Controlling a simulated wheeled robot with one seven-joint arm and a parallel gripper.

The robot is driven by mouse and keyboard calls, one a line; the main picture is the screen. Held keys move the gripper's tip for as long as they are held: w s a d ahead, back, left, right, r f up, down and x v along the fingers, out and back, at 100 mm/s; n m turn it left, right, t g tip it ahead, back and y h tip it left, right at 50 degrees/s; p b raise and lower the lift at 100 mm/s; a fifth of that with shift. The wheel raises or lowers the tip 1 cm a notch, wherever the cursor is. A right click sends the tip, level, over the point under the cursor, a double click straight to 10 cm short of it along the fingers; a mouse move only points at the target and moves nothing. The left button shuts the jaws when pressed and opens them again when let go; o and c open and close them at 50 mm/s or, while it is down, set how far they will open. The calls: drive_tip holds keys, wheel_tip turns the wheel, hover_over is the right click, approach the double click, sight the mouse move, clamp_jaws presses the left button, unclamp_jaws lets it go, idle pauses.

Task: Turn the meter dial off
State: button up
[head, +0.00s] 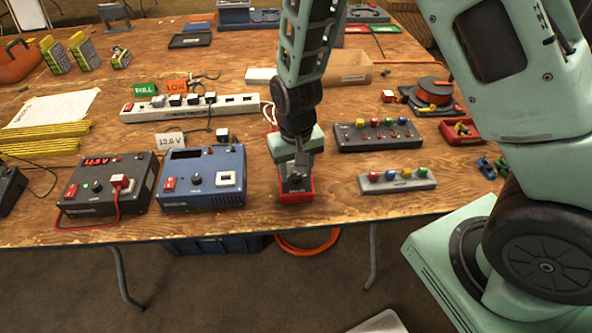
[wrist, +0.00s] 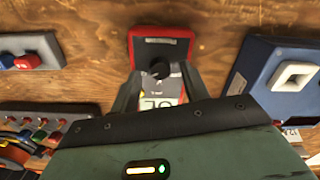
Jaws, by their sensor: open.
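The meter (head: 297,197) is a small red-cased box near the front edge of the wooden table, in the middle of the head view. In the wrist view the meter (wrist: 161,46) shows a grey face, a red rim and a pale display partly covered by my gripper. Its black round dial (wrist: 159,69) stands near the middle of the face. My gripper (head: 297,172) points down over the meter. In the wrist view the two open fingers (wrist: 159,80) lie on either side of the dial, with nothing between them clearly gripped. The dial's pointer mark cannot be made out.
A blue power supply (head: 203,178) stands left of the meter, and a dark one (head: 108,184) farther left. A grey strip with coloured knobs (head: 397,180) and a dark switch panel (head: 377,135) lie right. A white power strip (head: 190,108) lies behind.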

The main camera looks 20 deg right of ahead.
drive_tip(key=shift+f, duration=0.45)
drive_tip(key=c, duration=1)
